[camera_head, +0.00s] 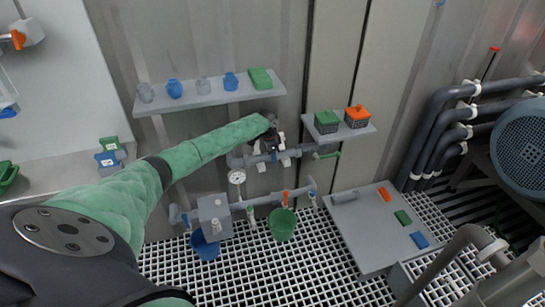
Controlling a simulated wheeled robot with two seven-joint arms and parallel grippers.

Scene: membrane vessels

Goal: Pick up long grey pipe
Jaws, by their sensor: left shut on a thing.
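A grey pipe (255,159) runs roughly level below the wall shelf, with lighter fittings along it. My left arm, in a green sleeve, reaches across from the left. My left gripper (274,143) is at this pipe's middle and shut on it; the fingertips are small and partly hidden by the wrist. The pipe still appears in line with the fittings around it; I cannot tell whether it is loose. A second grey pipe (267,201) with a round gauge (237,177) runs below. My right gripper is not in view.
Above is a shelf (210,98) with jars and a green box. A smaller shelf (345,133) at right holds green and orange boxes. A blue bucket (205,246) and green bucket (283,225) are below. A grey panel (372,235) lies over the floor grating.

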